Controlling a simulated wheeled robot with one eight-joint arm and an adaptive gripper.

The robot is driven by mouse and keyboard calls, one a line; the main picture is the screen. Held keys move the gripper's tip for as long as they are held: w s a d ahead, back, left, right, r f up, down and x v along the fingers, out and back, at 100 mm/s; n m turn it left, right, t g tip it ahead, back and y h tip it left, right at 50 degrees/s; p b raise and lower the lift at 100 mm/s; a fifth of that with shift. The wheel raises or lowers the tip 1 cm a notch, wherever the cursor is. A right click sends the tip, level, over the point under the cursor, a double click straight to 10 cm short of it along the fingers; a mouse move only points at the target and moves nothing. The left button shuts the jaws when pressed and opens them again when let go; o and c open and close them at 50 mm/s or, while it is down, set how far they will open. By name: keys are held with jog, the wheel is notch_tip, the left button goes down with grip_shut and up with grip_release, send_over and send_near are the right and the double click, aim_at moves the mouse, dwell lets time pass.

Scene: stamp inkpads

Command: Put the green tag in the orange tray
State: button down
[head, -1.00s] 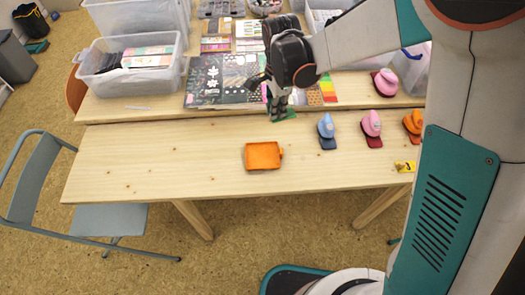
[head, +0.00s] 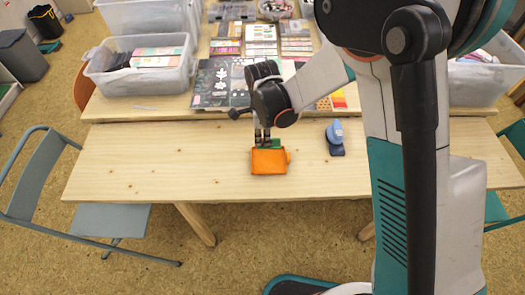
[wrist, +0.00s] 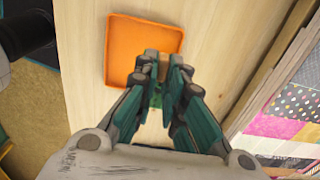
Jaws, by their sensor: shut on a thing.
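The orange tray (head: 269,163) sits on the wooden table, and it also shows in the wrist view (wrist: 135,45), where its inside looks empty. My gripper (head: 263,140) is at the tray's far edge in the head view. It is shut on the green tag (head: 271,144), which shows just behind and partly over that edge. In the wrist view my gripper (wrist: 164,68) overlaps the tray's lower right corner. Only a little green shows between the fingers there, so most of the tag is hidden. I cannot tell its exact height above the tray.
A blue stamp (head: 335,138) stands to the right of the tray. Patterned paper sheets (head: 213,85) and a clear bin (head: 140,66) lie farther back. A grey chair (head: 75,205) is at the left. The table left of the tray is clear.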

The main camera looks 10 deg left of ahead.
aim_at(262, 155)
jog(key=shift+f+b, duration=0.85)
jog(key=shift+f, duration=2.15)
jog(key=shift+f, duration=0.15)
jog(key=c, duration=1.9)
grip_release()
jog(key=shift+c, duration=0.2)
notch_tip(262, 155, up, 12)
jog(key=p, duration=0.4)
jog(key=shift+p, duration=0.3)
